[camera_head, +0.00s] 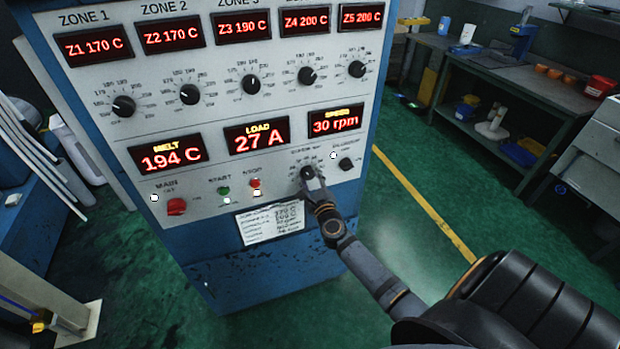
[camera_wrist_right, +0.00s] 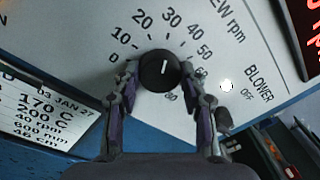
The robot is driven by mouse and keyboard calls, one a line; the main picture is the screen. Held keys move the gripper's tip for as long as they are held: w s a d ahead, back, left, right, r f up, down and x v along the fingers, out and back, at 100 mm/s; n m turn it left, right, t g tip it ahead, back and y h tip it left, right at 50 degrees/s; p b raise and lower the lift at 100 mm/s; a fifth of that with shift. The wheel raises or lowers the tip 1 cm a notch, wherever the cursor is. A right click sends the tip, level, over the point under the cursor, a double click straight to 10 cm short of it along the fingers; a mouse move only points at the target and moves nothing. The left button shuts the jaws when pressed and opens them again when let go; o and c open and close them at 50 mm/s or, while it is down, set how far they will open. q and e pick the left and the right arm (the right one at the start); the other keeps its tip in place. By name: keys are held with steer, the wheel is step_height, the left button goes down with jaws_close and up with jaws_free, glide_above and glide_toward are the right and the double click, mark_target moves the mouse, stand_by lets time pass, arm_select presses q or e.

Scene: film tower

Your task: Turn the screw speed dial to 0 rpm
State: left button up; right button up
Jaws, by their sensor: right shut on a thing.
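The screw speed dial (camera_wrist_right: 160,71) is a round black knob with a white pointer line on the grey panel. In the right wrist view its line points up towards the 30 mark; the 0 mark is at its left. In the head view the dial (camera_head: 307,173) sits at the panel's lower right, partly covered by my gripper. My right gripper (camera_head: 312,182) is shut on the dial, with its two fingers (camera_wrist_right: 163,88) on either side of it. The red speed display (camera_head: 336,121) reads 30 rpm. My left gripper is not in view.
The blower knob (camera_head: 346,164) is close to the right of the dial. The stop button (camera_head: 255,184), start button (camera_head: 223,190) and red main switch (camera_head: 176,206) lie to the left. A paper label (camera_head: 270,224) is below. Green floor is free right of the cabinet.

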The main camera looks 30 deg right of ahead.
steer(key=shift+n, duration=0.3)
steer(key=n+p, duration=0.1)
steer(key=n, duration=0.2)
steer(key=shift+n, duration=0.4)
steer(key=n+p, duration=0.1)
steer(key=n, duration=0.3)
steer(key=shift+n+p, duration=0.3)
steer(key=n+p, duration=0.1)
steer(key=n, duration=0.3)
steer(key=shift+f+n+t, duration=0.1)
steer(key=shift+n+t, duration=0.3)
steer(key=shift+d+n+y+p, duration=0.15)
steer(key=shift+n+p, duration=0.35)
steer(key=shift+n, duration=0.65)
steer(key=shift+a+n+y+p, duration=0.1)
steer(key=shift+n+y+p, duration=0.25)
steer(key=shift+n, duration=0.8)
steer(key=o, duration=1.1)
steer(key=shift+o, duration=0.2)
